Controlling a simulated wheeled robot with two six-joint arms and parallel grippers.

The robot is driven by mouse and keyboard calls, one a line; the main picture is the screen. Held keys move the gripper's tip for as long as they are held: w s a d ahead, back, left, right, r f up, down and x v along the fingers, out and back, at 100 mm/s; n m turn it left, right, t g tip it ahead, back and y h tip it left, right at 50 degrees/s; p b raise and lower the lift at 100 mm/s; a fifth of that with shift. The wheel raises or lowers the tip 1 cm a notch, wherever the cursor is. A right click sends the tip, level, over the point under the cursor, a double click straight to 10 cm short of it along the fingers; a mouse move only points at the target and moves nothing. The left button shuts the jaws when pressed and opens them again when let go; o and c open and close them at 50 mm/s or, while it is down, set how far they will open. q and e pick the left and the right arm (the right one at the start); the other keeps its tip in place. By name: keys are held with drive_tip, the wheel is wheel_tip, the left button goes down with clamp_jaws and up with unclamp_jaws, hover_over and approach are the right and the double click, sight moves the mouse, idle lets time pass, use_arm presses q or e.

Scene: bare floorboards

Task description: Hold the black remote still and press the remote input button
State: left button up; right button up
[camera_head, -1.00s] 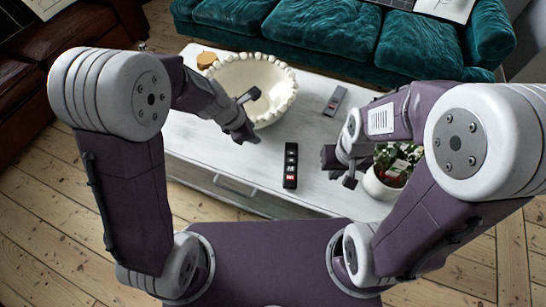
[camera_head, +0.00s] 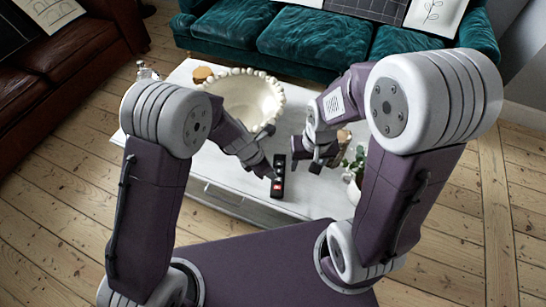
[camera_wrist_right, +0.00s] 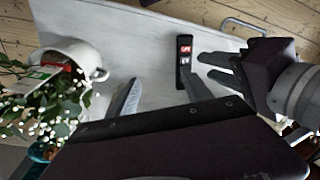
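The black remote (camera_head: 278,186) lies on the white table near its front edge, and red and white buttons show on its face. It also shows in the right wrist view (camera_wrist_right: 184,62). My left gripper (camera_head: 264,152) is just left of the remote; in the right wrist view its two fingers (camera_wrist_right: 206,66) stand apart, pointing at the remote, with nothing between them. My right gripper (camera_head: 320,160) is right of the remote, above the table. Its fingers (camera_wrist_right: 160,95) are spread and empty, one close to the remote's end in that view. I cannot tell whether either gripper touches it.
A large cream bowl (camera_head: 245,92) with a beaded rim stands at the table's back left. A white potted plant (camera_head: 354,185) stands right of my right gripper and shows large in the wrist view (camera_wrist_right: 85,55). A teal sofa (camera_head: 310,38) is behind the white table (camera_head: 225,180).

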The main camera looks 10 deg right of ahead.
drive_tip(key=shift+o, duration=0.4)
drive_tip(key=w+f+m, duration=0.2)
drive_tip(key=w+f, duration=0.2)
drive_tip(key=w, duration=0.4)
drive_tip(key=w+f+m+t, duration=0.1)
drive_tip(key=w+f+m, duration=0.2)
drive_tip(key=w, duration=0.5)
drive_tip(key=shift+w+d+f+m, duration=0.25)
drive_tip(key=shift+f+m, duration=0.05)
drive_tip(key=shift+f, duration=0.2)
drive_tip(key=n+g, duration=0.2)
drive_tip(key=n, duration=0.2)
hover_over(279, 161)
wheel_tip(279, 161, down, 2)
drive_tip(key=shift+d+f, duration=0.1)
drive_tip(key=shift+f, duration=0.1)
wheel_tip(279, 161, down, 9)
drive_tip(key=shift+f, duration=0.1)
drive_tip(key=shift+c, duration=0.3)
clamp_jaws()
